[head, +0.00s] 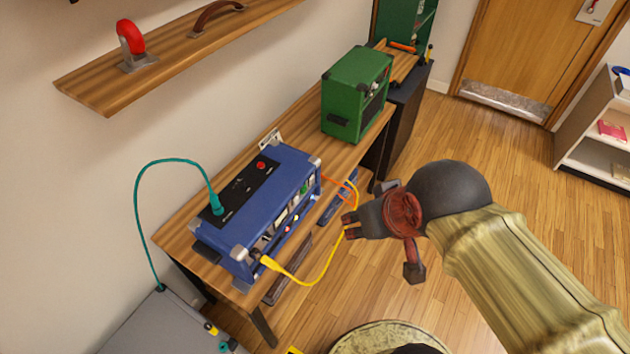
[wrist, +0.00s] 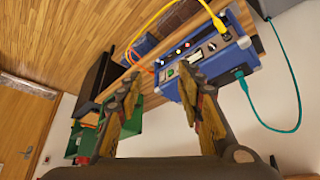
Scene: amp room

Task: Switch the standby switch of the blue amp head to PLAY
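The blue amp head (head: 285,168) sits on a wooden bench, its front panel facing right toward my arm. The panel carries a green part (head: 303,188), pale switch-like parts and small knobs; which one is the standby switch, and its position, I cannot tell. In the wrist view the blue amp head (wrist: 246,62) shows beyond my fingers, partly covered by one of them. My gripper (head: 350,225) is in front of the panel, to its right and apart from it. In the wrist view my gripper (wrist: 162,82) has its two fingers spread with nothing between them.
A yellow cable (head: 308,278) loops from the amp's near front corner close to my gripper. A teal cable (head: 137,215) plugs into its top. An orange cable (head: 338,183) lies beyond. A green amp (head: 345,88) stands farther along the bench (head: 175,235). A shelf (head: 165,52) hangs above.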

